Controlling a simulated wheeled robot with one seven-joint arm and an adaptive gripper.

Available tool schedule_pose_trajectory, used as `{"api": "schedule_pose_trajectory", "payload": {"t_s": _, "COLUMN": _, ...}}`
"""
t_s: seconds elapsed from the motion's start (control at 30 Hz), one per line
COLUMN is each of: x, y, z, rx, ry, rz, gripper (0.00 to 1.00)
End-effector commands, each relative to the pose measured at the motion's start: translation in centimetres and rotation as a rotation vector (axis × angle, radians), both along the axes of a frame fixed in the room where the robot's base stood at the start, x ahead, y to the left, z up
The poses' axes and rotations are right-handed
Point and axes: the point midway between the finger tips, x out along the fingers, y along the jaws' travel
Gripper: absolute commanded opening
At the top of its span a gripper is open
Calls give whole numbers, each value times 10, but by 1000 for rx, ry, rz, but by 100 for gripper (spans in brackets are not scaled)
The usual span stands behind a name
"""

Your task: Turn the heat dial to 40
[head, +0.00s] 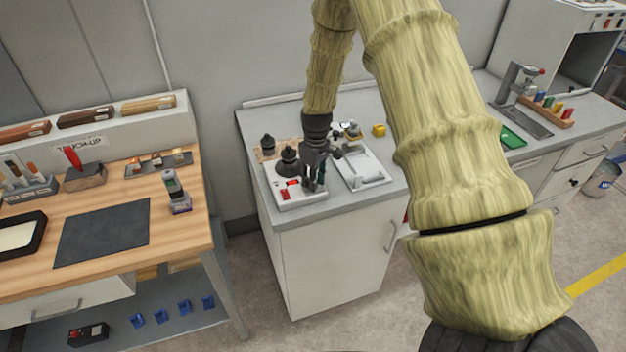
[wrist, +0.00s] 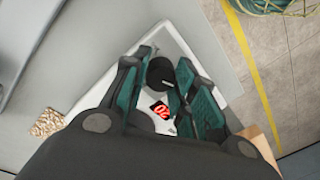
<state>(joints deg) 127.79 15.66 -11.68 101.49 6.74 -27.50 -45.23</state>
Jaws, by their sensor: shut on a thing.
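The white heating unit (head: 299,202) stands near the front edge of the grey counter, with red markings on its front. Its black dial (wrist: 161,73) shows between my fingers in the wrist view, with a small pale mark on it. My fingers hide the dial in the head view. My gripper (head: 316,181) points down over the unit's front right part and is shut on the dial; its green-padded fingers show in the wrist view (wrist: 163,88). A small display (wrist: 160,110) beside the dial shows red digits, tilted; they look like 20, but I cannot be sure.
A wooden bench (head: 185,224) stands left.

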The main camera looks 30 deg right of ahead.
Motion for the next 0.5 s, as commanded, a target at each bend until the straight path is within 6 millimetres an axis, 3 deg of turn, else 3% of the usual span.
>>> {"api": "schedule_pose_trajectory", "payload": {"t_s": 0.5, "x": 1, "y": -1, "z": 0, "rx": -2, "ry": -4, "rz": -453, "gripper": 4}}
